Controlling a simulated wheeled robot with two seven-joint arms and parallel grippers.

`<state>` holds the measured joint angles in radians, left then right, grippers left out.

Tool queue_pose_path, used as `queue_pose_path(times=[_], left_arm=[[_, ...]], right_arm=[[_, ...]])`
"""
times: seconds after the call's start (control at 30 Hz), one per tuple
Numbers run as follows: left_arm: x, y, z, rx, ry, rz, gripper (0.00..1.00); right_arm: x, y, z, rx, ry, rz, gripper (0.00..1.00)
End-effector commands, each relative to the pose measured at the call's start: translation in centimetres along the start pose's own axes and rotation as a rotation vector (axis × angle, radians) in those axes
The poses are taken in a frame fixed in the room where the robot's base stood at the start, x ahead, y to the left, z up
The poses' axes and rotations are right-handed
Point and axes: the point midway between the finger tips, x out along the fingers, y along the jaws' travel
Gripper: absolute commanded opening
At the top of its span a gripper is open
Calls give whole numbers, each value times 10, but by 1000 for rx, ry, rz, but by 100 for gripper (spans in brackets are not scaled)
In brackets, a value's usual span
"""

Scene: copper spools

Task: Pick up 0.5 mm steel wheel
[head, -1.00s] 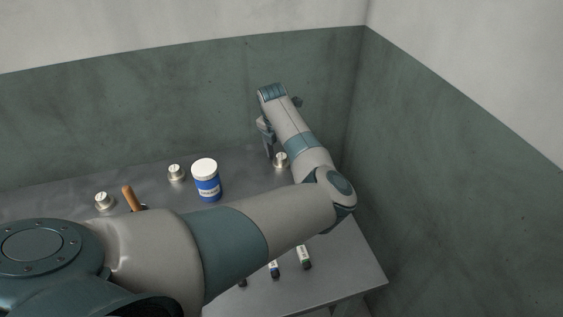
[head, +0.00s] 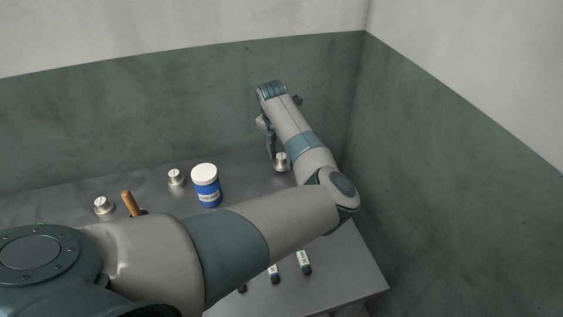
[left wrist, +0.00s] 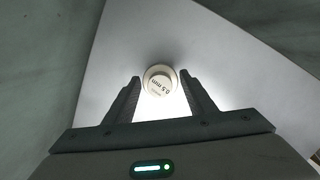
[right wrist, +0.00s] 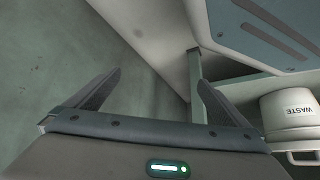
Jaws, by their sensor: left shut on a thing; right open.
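The 0.5 mm steel wheel (left wrist: 160,79) shows its labelled round face between the fingertips in the left wrist view. In the head view it is the small silver wheel (head: 281,160) at the right end of the table's back part. My left gripper (left wrist: 161,77) is shut on this wheel, one finger on each side. In the head view the left gripper (head: 272,147) reaches down beside the wheel, partly hidden by my arm. My right gripper (right wrist: 118,80) is open and empty, away from the table objects.
Two more silver wheels (head: 176,177) (head: 103,205) stand further left on the grey table (head: 340,275). A blue jar with a white lid (head: 206,187) and a brown handle (head: 129,203) are near them. Small dark-ended vials (head: 304,262) lie in front. A WASTE bin (right wrist: 292,115) shows in the right wrist view.

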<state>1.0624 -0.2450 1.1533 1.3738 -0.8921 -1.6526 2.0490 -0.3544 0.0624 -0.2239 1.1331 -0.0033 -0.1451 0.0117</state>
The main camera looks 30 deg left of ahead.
Motion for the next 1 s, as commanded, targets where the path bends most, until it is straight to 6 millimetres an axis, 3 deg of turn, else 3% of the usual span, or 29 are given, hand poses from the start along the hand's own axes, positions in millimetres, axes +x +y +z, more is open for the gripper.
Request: queue_pose_path(times=[0.3, 0.5, 1.0], left_arm=[[-52, 0, 9, 0, -3, 2, 24], [-74, 0, 12, 1, -1, 1, 24], [-79, 0, 12, 1, 0, 1, 24]], right_arm=[[4, 5, 7, 4, -45, 7, 100], [4, 10, 9, 5, -68, 12, 100], [3, 11, 11, 6, -75, 14, 100]])
